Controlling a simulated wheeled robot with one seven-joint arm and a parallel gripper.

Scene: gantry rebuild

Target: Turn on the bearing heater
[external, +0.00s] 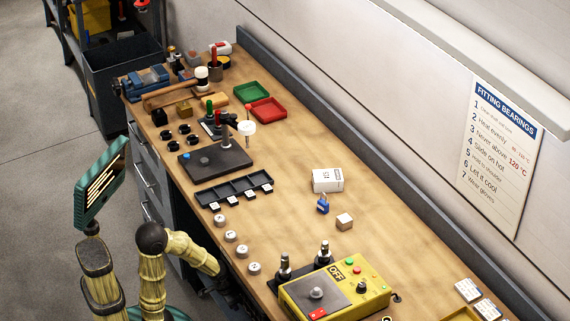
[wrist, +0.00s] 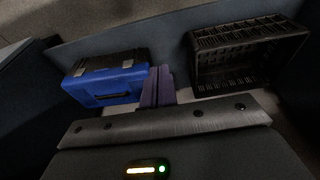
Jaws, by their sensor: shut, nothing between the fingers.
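The bearing heater appears to be the yellow box (external: 376,303) at the bench's near end in the external view. It carries an OFF sign (external: 337,272), a green button (external: 347,260), a red button (external: 356,270), a black knob (external: 362,287) and a grey plate with a red label. My gripper (wrist: 159,78) shows its two purple fingers shut together and empty in the wrist view. In the external view my arm bends toward the bench's front edge, left of the heater, and its end is hard to make out. The heater is not in the wrist view.
The wooden bench (external: 290,225) holds a black tray (external: 235,190), a white box (external: 327,180), a blue bottle (external: 322,205) and several small round pieces near the front edge. Two dark posts stand behind the heater. The wrist view shows a blue toolbox (wrist: 105,80) and black crate (wrist: 245,55).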

